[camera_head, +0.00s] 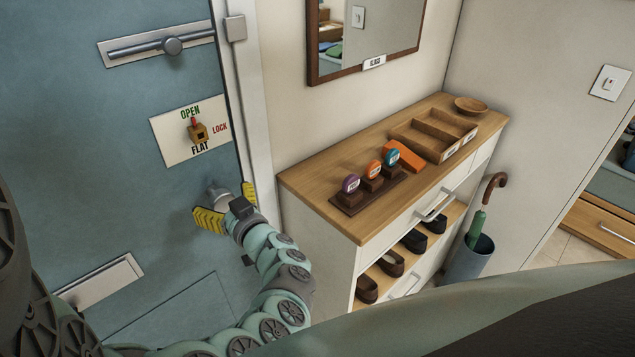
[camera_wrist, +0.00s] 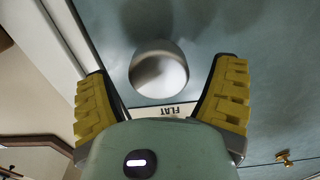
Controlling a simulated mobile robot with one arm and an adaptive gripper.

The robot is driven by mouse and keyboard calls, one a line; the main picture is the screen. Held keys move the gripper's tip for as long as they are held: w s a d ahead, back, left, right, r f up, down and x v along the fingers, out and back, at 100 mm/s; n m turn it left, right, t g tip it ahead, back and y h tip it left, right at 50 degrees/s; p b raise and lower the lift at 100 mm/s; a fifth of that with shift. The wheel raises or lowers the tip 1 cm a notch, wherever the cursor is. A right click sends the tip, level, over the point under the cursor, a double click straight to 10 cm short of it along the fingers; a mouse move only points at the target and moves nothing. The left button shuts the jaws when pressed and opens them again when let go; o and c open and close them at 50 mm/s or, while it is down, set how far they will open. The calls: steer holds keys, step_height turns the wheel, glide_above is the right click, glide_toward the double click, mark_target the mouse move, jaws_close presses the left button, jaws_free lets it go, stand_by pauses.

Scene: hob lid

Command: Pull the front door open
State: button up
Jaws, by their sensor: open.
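The front door (camera_head: 130,220) is blue-grey and fills the left of the head view. It appears shut against its white frame. A round silver knob (camera_head: 216,195) sits near its right edge, below the lock plate. The knob also shows in the wrist view (camera_wrist: 159,72). My gripper (camera_head: 222,213) is open, with yellow ribbed fingers on either side of the knob. In the wrist view the fingers (camera_wrist: 165,95) are spread wider than the knob, with visible gaps. I cannot tell how deep the knob sits between them.
A plate (camera_head: 180,147) marked OPEN, LOCK and FLAT carries a small turn piece with a red tip. A sliding bar (camera_head: 160,46) is above and a letter flap (camera_head: 98,283) below. A wooden-topped shoe cabinet (camera_head: 330,195) stands close on the right, with an umbrella stand (camera_head: 467,262) beyond.

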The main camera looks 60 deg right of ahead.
steer(key=shift+x, duration=1.35)
jaws_close()
